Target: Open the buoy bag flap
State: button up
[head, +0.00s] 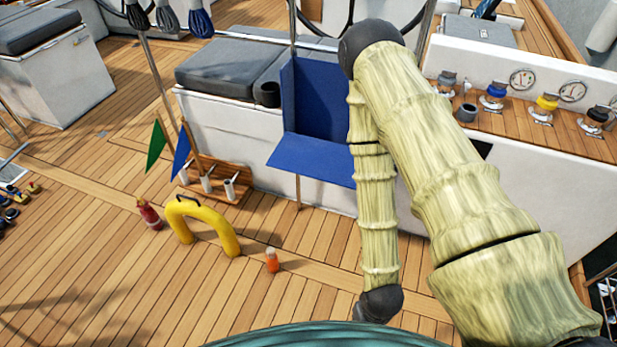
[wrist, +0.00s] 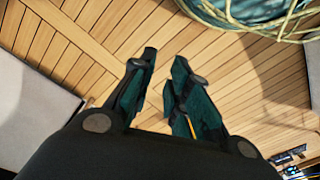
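A blue panel (head: 318,98) stands upright against the white cockpit seat, and a flat blue flap (head: 312,158) juts out roughly level from its lower edge. I take this to be the buoy bag with its flap, but my arm covers its right side. My gripper (wrist: 166,60) shows in the wrist view with its two dark fingers apart and nothing between them. It points down over bare deck planks, away from the blue flap. In the head view the gripper is hidden. The blue panel is not visible in the wrist view.
A yellow horseshoe buoy (head: 203,222), a red bottle (head: 149,214) and an orange bottle (head: 272,260) stand on the deck. A wooden flag rack (head: 222,182) is left of the flap. Winches line the ledge (head: 510,117) at right.

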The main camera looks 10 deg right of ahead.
jog(key=w+a+f+m+t+y+b, duration=0.25)
jog(key=w+a+f+t+b, duration=0.2)
jog(key=w+f+b, duration=0.4)
jog(key=m+t+h+b, duration=0.7)
jog(key=m+t+b, duration=0.9)
jog(key=b, duration=1.7)
send_near(321, 177)
notch_tip(321, 177, down, 3)
jog(key=w, duration=0.2)
jog(key=shift+g, duration=0.45)
jog(key=shift+d+b+x, duration=0.15)
jog(key=shift+b+x, duration=0.7)
jog(key=shift+x, duration=1.9)
jog(key=shift+d+b+x, duration=0.15)
jog(key=shift+b+x, duration=0.65)
jog(key=shift+x, duration=1.95)
jog(key=shift+f, duration=0.15)
jog(key=shift+y, duration=0.25)
grip_shut()
